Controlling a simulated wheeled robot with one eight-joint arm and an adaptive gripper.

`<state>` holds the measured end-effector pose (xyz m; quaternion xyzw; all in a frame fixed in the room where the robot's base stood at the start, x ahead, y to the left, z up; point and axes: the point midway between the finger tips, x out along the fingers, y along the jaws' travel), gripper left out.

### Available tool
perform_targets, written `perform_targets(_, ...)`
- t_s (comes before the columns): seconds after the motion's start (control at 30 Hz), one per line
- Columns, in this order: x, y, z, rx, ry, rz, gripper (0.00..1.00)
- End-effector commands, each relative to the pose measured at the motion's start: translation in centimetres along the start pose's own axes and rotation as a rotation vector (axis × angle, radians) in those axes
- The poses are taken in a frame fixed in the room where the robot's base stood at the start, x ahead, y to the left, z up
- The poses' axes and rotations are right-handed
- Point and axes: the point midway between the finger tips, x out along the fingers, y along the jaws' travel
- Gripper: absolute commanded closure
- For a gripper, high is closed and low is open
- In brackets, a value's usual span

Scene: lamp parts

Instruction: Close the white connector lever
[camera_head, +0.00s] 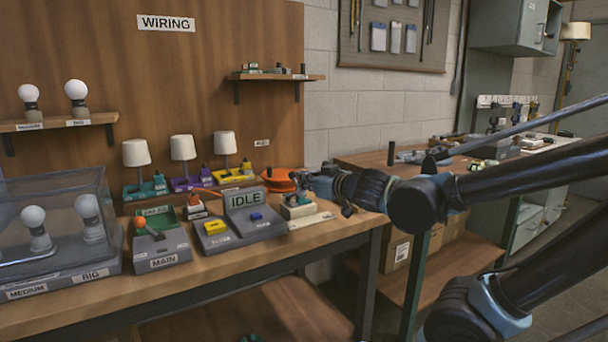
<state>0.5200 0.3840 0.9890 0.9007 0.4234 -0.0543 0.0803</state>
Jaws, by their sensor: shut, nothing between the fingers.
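A small white connector (299,211) sits on a pale strip near the right end of the wooden workbench, just right of the grey IDLE console. Its lever is too small and too close behind my gripper to make out, so I cannot tell its position. My gripper (307,188) is shut and empty. It reaches in from the right, over the connector or just behind it; I cannot tell whether it touches it.
The grey IDLE console (238,226) with yellow and blue buttons stands left of the connector. An orange spool (282,178) lies behind. Farther left are the MAIN switch box (162,243), several small lamps and a clear bulb case (60,190). Another table (370,160) stands behind right.

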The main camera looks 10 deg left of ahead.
Motion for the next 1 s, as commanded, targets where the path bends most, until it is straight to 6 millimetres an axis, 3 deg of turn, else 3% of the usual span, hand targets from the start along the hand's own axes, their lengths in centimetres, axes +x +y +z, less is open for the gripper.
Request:
perform_targets(0.5,-1.5,-1.2,6.1,-0.002,0.001,-0.008,1.00)
perform_targets(1.0,-1.4,-1.6,8.8,0.000,0.000,-0.008,1.00)
